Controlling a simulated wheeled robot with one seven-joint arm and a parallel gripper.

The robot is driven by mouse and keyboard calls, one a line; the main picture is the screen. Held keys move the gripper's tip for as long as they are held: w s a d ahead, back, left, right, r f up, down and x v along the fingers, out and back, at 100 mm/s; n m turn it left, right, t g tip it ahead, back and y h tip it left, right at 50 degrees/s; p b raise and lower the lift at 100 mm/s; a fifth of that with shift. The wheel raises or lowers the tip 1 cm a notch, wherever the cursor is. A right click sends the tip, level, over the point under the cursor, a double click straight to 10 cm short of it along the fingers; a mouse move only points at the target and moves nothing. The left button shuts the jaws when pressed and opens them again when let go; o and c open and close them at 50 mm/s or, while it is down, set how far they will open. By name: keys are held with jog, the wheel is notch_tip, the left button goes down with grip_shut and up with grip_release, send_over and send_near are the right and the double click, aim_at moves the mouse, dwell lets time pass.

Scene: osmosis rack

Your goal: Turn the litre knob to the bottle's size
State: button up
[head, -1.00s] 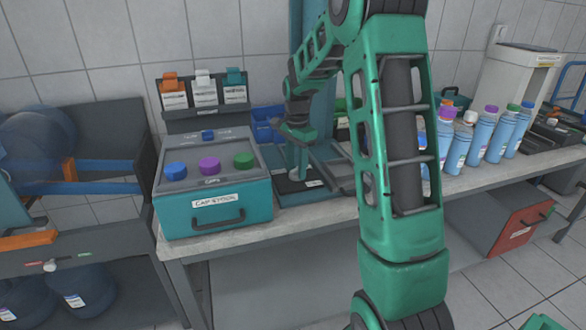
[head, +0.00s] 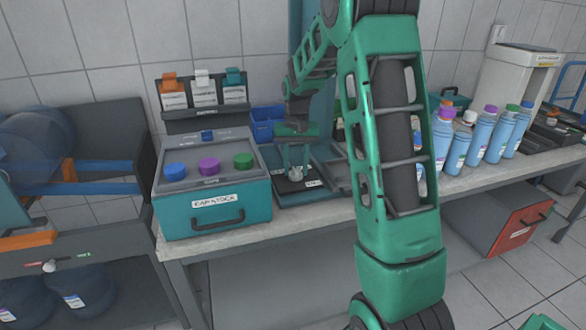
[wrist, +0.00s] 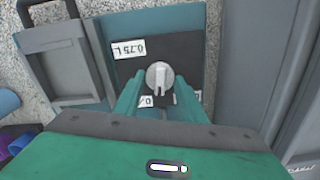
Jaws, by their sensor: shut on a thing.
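The litre knob (wrist: 159,76) is a round grey-white dial with a raised grip bar, on a black plate (wrist: 185,50) in the wrist view. A label (wrist: 129,50) reading 0.75 L lies up and left of it; two more labels below are partly covered by my fingers. My gripper (wrist: 160,92) is over the plate, its two green fingers shut on the knob from either side. In the head view my gripper (head: 297,168) points down at the knob panel (head: 292,199) beside the teal box. The bottle the knob is to match cannot be singled out.
The teal cap stock box (head: 213,221) with blue, purple and green caps stands left of the panel. Several blue bottles (head: 478,140) stand to the right, beyond my arm. A grey tray (wrist: 65,62) lies next to the panel in the wrist view.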

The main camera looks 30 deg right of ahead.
aim_at(296, 169)
jog(key=n, duration=0.6)
jog(key=shift+w+r+n, duration=0.15)
jog(key=shift+w+n, duration=0.1)
jog(key=shift+n, duration=0.05)
jog(key=n, duration=0.3)
jog(key=shift+n, duration=1.1)
jog(key=shift+s, duration=0.1)
jog(key=shift+d, duration=0.1)
jog(key=o, duration=1.1)
jog(key=shift+s, duration=0.1)
jog(key=shift+c, duration=0.2)
notch_tip(296, 169, up, 10)
jog(key=shift+r, duration=0.25)
